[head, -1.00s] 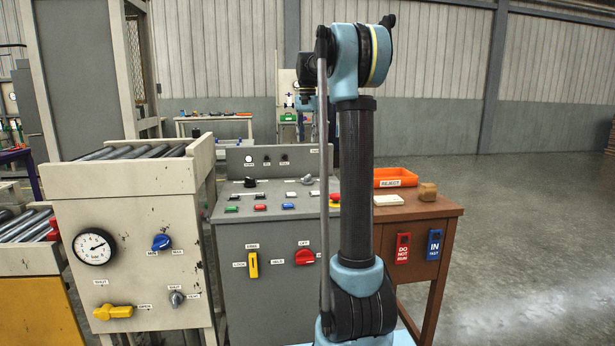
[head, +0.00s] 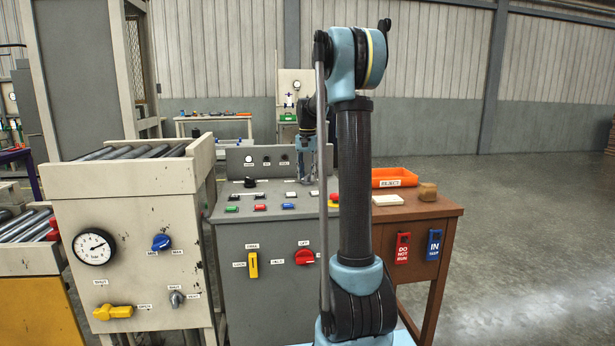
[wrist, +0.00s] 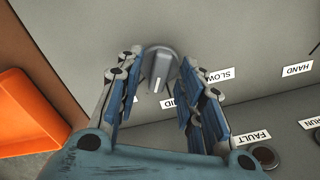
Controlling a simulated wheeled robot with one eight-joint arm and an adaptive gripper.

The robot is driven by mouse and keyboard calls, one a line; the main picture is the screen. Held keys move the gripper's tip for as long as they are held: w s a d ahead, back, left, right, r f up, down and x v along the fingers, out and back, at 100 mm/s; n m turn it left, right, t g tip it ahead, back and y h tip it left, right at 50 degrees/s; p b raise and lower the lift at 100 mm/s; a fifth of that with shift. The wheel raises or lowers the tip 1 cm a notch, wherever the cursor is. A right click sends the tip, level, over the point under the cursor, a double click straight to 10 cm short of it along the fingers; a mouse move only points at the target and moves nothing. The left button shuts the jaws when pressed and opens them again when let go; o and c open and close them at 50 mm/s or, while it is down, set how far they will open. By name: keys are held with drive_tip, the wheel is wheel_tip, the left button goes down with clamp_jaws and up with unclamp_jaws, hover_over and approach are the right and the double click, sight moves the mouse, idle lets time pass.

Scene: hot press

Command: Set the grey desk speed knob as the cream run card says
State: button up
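The grey speed knob (wrist: 158,68) shows in the wrist view on the grey desk panel. Its white pointer line faces the bottom of the picture, roughly towards the partly covered MID label (wrist: 168,103). The SLOW label (wrist: 218,76) is to the right; another label at left is mostly hidden by a finger. My gripper (wrist: 161,66) is open, its fingers on either side of the knob with narrow gaps. In the head view my gripper (head: 305,168) is low over the desk and covers the knob. I cannot make out a readable run card.
The grey desk (head: 245,225) carries coloured buttons, a black knob (head: 250,182), a yellow lever (head: 253,265) and a red knob (head: 305,257). An orange REJECT tray (head: 395,173) and a pale flat block (head: 387,200) are on the brown table (head: 440,208) at right.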

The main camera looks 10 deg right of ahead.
drive_tip(key=shift+f, duration=0.2)
clamp_jaws()
idle(0.3)
drive_tip(key=shift+n, duration=2.9)
unclamp_jaws()
